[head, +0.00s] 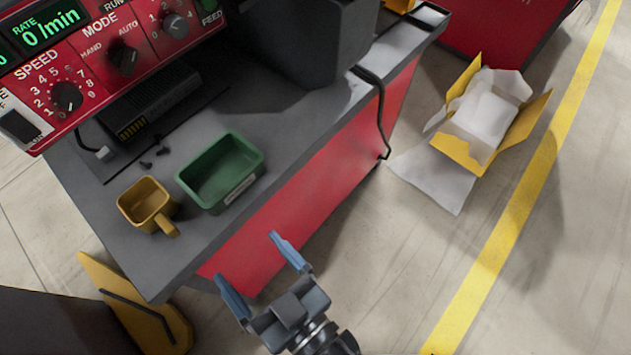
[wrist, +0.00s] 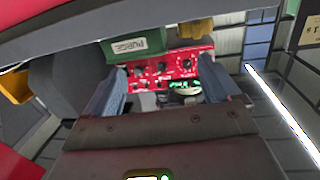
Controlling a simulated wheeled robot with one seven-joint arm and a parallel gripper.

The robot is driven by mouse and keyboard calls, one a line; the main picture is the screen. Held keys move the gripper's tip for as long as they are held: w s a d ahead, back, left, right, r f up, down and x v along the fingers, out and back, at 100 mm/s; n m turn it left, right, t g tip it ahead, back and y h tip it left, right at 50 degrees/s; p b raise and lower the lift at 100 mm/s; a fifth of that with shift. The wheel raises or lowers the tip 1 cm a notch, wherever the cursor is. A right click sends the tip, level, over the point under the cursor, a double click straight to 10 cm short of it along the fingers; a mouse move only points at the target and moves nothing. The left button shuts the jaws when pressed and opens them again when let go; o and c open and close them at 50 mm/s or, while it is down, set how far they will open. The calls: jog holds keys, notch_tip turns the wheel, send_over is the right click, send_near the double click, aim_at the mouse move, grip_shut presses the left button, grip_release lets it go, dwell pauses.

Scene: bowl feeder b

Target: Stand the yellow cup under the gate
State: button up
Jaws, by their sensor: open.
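The yellow cup (head: 142,199) stands upright on the grey bench top, near its front left corner, with its handle pointing to the lower right. In the wrist view the cup (wrist: 196,31) shows at the top, partly cut off by a near edge. My gripper (head: 250,261) is open and empty, in front of the bench's red side, to the lower right of the cup and apart from it. Its two blue-grey fingers also show in the wrist view (wrist: 162,68). I cannot make out the gate in either view.
A green bin (head: 207,203) stands right of the cup, close to it; its label reads PURGE in the wrist view (wrist: 128,45). Small dark screws (head: 162,151) lie behind. A red control panel (head: 100,70) rises at the back. An open yellow carton (head: 484,116) lies on the floor.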

jog(key=s+d+r+m+t+h, duration=0.1)
jog(key=s+d+m+h, duration=0.1)
jog(key=d, duration=0.7)
jog(key=s+d+m+h, duration=0.2)
jog(key=s+d+h, duration=0.1)
jog(key=d, duration=0.6)
jog(key=shift+s+r+t+h, duration=0.2)
jog(key=shift+r+t+h, duration=0.1)
jog(key=shift+r+t, duration=0.1)
jog(key=s+d+r+m+h, duration=0.1)
jog(key=s+d+r+h, duration=0.1)
jog(key=d, duration=0.2)
jog(key=s+d+r+m+h, duration=0.1)
jog(key=s+d+r+h, duration=0.1)
jog(key=s+d, duration=0.1)
jog(key=s+d+r+m+h, duration=0.2)
jog(key=s+d+r, duration=0.1)
jog(key=d, duration=0.2)
jog(key=shift+c, duration=0.2)
